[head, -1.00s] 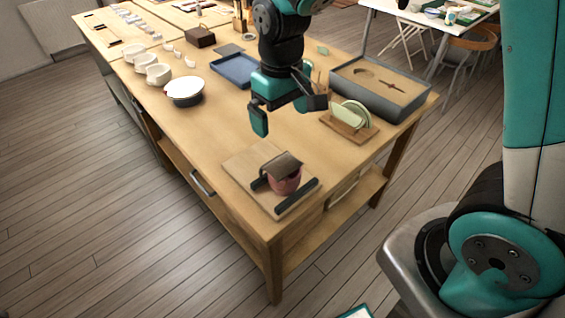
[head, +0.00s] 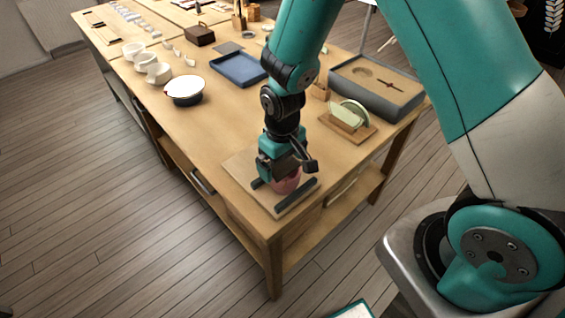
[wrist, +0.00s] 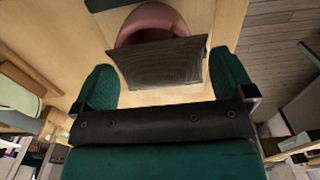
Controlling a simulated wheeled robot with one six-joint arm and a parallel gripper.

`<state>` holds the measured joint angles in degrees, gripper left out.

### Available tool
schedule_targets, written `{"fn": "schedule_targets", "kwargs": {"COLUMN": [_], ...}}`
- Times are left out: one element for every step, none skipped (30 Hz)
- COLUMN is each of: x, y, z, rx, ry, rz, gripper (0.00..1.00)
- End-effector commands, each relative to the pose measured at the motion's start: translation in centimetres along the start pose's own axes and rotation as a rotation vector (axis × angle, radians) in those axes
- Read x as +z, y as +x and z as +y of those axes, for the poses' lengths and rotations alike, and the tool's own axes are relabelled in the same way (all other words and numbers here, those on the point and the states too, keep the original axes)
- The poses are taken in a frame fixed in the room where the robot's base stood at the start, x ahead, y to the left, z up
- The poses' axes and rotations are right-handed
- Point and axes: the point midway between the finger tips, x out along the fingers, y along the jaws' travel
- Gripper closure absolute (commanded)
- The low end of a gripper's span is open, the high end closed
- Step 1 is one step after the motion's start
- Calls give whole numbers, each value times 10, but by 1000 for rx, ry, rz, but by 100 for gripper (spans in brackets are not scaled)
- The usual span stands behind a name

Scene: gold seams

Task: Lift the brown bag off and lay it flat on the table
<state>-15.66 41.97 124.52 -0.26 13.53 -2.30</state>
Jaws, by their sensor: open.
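The brown bag (wrist: 160,64) is a dark, ribbed, flat piece lying over the rim of a pink bowl (wrist: 150,20). In the head view the pink bowl (head: 288,186) stands on a wooden board near the table's front corner, and my gripper hides the bag. My gripper (head: 285,174) is pointed down right over the bowl. In the wrist view my gripper (wrist: 163,66) is open, with one green finger on each side of the bag. The fingers look apart from the bag. The table (head: 215,125) has a light wooden top.
The wooden board (head: 240,163) carries dark bars beside the bowl. A wooden rack with pale plates (head: 349,115) and a grey sand tray (head: 375,90) stand to the right. Free tabletop lies left of the board.

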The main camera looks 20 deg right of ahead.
Motion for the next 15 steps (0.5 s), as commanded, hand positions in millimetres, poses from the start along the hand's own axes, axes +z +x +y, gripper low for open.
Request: {"fn": "schedule_targets", "kwargs": {"x": [0,0,0,0,0,0,0,0,0,0,0,0,0,0,0], "y": [0,0,0,0,0,0,0,0,0,0,0,0,0,0,0], "z": [0,0,0,0,0,0,0,0,0,0,0,0,0,0,0], "rx": [0,0,0,0,0,0,0,0,0,0,0,0,0,0,0], "ry": [0,0,0,0,0,0,0,0,0,0,0,0,0,0,0], "rz": [1,1,1,1,1,1,1,1,1,1,1,1,1,1,1], "gripper": [0,0,0,0,0,5,12,18,28,34,41,51,51,52,52]}}
